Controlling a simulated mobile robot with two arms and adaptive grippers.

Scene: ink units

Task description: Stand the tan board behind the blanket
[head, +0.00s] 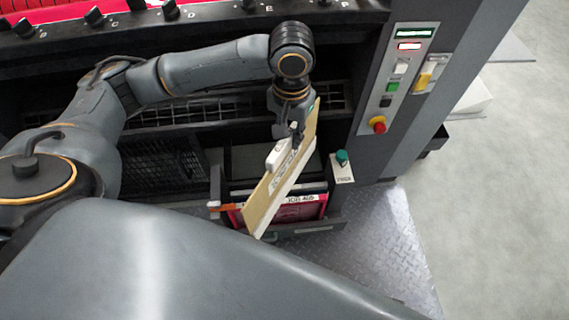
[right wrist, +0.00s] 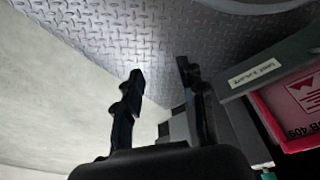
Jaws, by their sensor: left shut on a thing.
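My left gripper (head: 292,130) is shut on the tan board (head: 262,207) near its upper end. The board is a thin, tilted panel with a white lettered strip along one side. It hangs over a dark open holder (head: 330,229), and its lower end overlaps the holder in the picture; I cannot tell if it touches. The red piece also shows in the right wrist view (right wrist: 301,98). My right gripper (right wrist: 160,78) is open and empty beside the holder.
A control panel (head: 402,82) with a red knob (head: 378,124) stands right of the holder. A green button on a white plate (head: 342,157) is close to the board. Patterned metal floor (head: 385,240) lies clear at the right. A dark machine frame lies behind.

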